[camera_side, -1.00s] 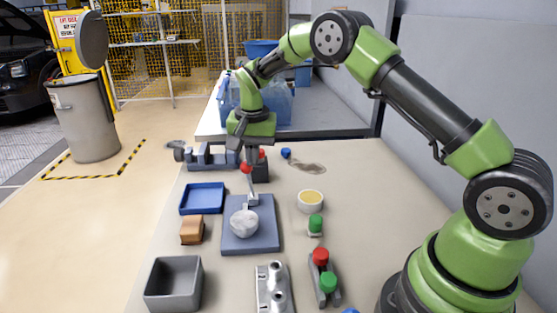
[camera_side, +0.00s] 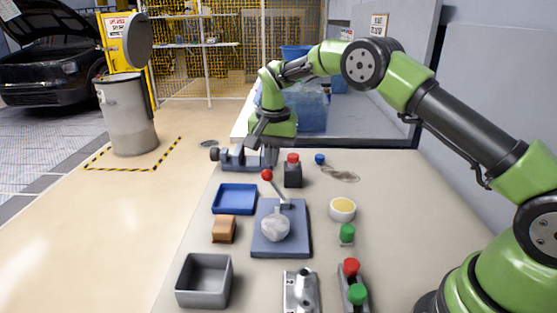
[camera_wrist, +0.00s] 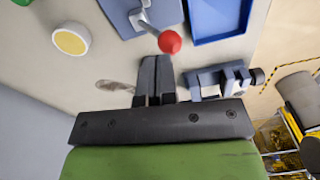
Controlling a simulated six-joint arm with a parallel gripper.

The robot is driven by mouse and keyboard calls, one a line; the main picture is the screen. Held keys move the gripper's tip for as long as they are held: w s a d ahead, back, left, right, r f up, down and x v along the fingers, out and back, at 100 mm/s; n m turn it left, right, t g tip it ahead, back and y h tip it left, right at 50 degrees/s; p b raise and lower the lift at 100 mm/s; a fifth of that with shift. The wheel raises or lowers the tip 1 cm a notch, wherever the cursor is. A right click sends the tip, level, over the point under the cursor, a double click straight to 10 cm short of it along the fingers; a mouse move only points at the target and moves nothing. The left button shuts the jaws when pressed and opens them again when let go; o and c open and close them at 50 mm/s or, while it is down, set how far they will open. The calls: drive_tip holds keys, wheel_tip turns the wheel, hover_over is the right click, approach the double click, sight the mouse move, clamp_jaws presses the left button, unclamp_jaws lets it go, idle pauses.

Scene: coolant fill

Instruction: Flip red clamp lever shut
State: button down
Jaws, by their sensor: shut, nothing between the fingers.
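The clamp lever, with its red ball knob (camera_side: 267,175), stands tilted up and leans away to the left from its pivot on the blue-grey plate (camera_side: 264,246). My gripper (camera_side: 268,162) is shut and empty, just beyond and above the knob in the side view. In the wrist view, the red knob (camera_wrist: 169,42) shows just past the closed fingertips (camera_wrist: 157,60) and a little to their right. Whether the fingers touch the knob is unclear.
A black box with a red button (camera_side: 293,160) stands right of my gripper. A grey vise (camera_side: 238,160) is at the left. A blue tray (camera_side: 235,211), brown block (camera_side: 224,229), yellow-topped cup (camera_side: 342,209) and grey bin (camera_side: 204,302) surround the plate.

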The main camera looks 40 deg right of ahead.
drive_tip(key=shift+r, duration=0.25)
wheel_tip(320, 180, up, 10)
drive_tip(key=shift+s+a+f, duration=0.15)
drive_tip(key=shift+s, duration=0.2)
idle(0.5)
drive_tip(key=s+a+r+n+t, duration=0.2)
drive_tip(key=s+r+n+t, duration=0.1)
drive_tip(key=s+r, duration=0.85)
drive_tip(key=s+a+f+n+t+y, duration=0.1)
drive_tip(key=s+f, duration=0.1)
drive_tip(key=s, duration=0.7)
drive_tip(key=s+a+f+n+t+y, duration=0.1)
drive_tip(key=s+f+n+t, duration=0.1)
drive_tip(key=s, duration=0.7)
drive_tip(key=shift+a+f, duration=0.2)
drive_tip(key=shift+f, duration=0.1)
